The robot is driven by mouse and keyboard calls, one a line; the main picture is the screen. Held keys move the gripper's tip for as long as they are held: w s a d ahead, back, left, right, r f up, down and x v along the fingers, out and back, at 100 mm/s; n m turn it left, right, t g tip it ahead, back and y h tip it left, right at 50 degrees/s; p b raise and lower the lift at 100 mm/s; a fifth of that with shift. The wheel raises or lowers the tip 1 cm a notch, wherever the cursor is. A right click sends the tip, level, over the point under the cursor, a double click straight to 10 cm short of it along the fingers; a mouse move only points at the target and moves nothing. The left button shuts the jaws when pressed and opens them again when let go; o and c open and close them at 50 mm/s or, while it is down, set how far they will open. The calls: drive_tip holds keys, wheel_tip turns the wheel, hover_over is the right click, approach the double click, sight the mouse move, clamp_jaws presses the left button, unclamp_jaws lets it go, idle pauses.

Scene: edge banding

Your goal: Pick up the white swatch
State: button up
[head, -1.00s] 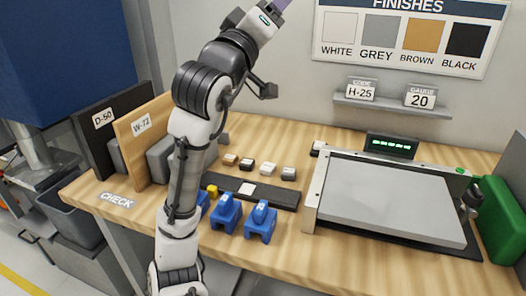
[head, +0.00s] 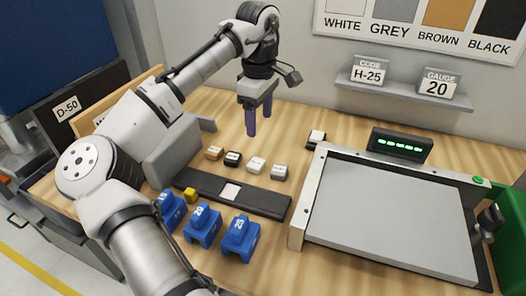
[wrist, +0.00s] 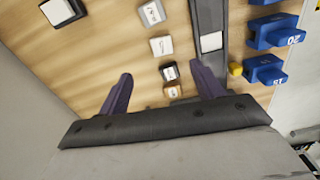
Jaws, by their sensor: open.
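The white swatch (head: 256,164) is the third small block from the left in a row on the wooden bench, between a black one (head: 233,158) and a grey one (head: 279,172). It also shows in the wrist view (wrist: 161,46), top clear and nothing covering it. My gripper (head: 259,124) is open and empty, fingers pointing down above the bench behind the row. In the wrist view the gripper's fingers (wrist: 163,73) stand apart, on either side of the row in the picture.
A brown swatch (head: 214,153) ends the row. In front lies a dark strip (head: 265,202) with a white piece (head: 230,191), a yellow block (head: 190,195) and several blue blocks (head: 203,226). A white-topped dark block (head: 316,137) sits right, near a large grey plate (head: 390,215).

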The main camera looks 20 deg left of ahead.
drive_tip(key=p, duration=0.2)
hover_over(258, 163)
drive_tip(key=f, duration=0.8)
drive_tip(key=shift+w+d+f, duration=0.1)
drive_tip(key=shift+d+f, duration=0.1)
drive_tip(key=f, duration=0.1)
drive_tip(key=f+p, duration=0.1)
drive_tip(key=f, duration=0.2)
drive_tip(key=shift+a, duration=0.25)
drive_tip(key=shift+f, duration=0.65)
drive_tip(key=c, duration=1.1)
drive_tip(key=shift+o, duration=0.2)
drive_tip(key=shift+r, duration=0.1)
